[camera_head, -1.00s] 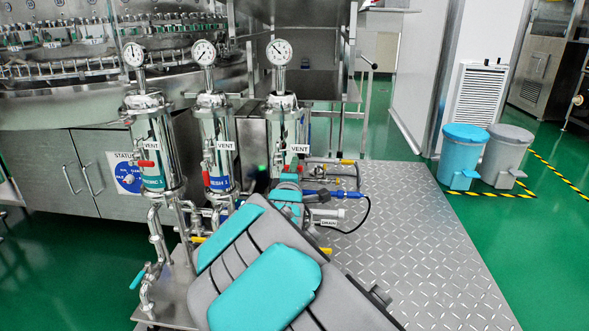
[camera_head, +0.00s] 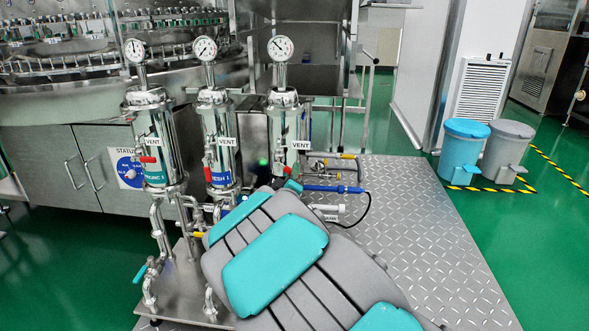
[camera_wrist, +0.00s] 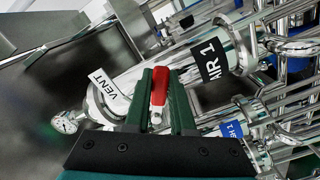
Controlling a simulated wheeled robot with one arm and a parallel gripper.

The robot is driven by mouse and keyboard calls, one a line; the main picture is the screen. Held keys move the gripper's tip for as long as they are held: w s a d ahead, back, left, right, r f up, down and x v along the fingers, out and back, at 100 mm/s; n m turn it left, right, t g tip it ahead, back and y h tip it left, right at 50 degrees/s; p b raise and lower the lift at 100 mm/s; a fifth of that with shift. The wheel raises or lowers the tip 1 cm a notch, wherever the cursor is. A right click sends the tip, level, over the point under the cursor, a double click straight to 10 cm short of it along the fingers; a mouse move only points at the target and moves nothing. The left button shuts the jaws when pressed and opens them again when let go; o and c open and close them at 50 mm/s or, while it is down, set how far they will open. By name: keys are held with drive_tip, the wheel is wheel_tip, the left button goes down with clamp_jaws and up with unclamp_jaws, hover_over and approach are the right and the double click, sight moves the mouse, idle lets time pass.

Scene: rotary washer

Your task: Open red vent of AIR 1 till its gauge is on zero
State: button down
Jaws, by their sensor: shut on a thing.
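The AIR 1 housing, a polished steel cylinder with a black AIR 1 label (camera_wrist: 212,59), lies across the wrist view. Its red vent handle (camera_wrist: 158,87) stands between the dark green fingers of my gripper (camera_wrist: 161,73), which is shut on it. A white VENT tag (camera_wrist: 108,88) is beside the left finger. A gauge (camera_wrist: 65,122) shows at the lower left, too small to read. In the head view the rightmost cylinder (camera_head: 283,115) carries a VENT tag and a gauge (camera_head: 281,48) whose needle points to the upper left.
Two similar cylinders stand to the left in the head view, the middle one (camera_head: 217,120) and the left one (camera_head: 150,110), each with a red handle and gauge. Pipes and valves (camera_head: 160,262) crowd below. The checkered metal plate (camera_head: 430,230) on the right is clear.

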drive_tip(key=shift+a+f+m+b, duration=0.2)
drive_tip(key=shift+a+f+m, duration=0.35)
drive_tip(key=shift+m, duration=1.35)
drive_tip(key=shift+a+f+m+b, duration=0.25)
drive_tip(key=shift+a+m, duration=0.55)
drive_tip(key=shift+m, duration=1.1)
drive_tip(key=shift+a+f+m+b, duration=0.2)
drive_tip(key=shift+a+f+m, duration=0.35)
drive_tip(key=shift+m, duration=1.35)
drive_tip(key=shift+a+r, duration=0.15)
drive_tip(key=shift+a, duration=0.05)
drive_tip(key=c, duration=0.8)
unclamp_jaws()
drive_tip(key=shift+w, duration=0.1)
drive_tip(key=shift+o, duration=0.2)
drive_tip(key=shift+r, duration=0.1)
drive_tip(key=s+p, duration=0.1)
drive_tip(key=s, duration=0.7)
drive_tip(key=shift+a, duration=0.15)
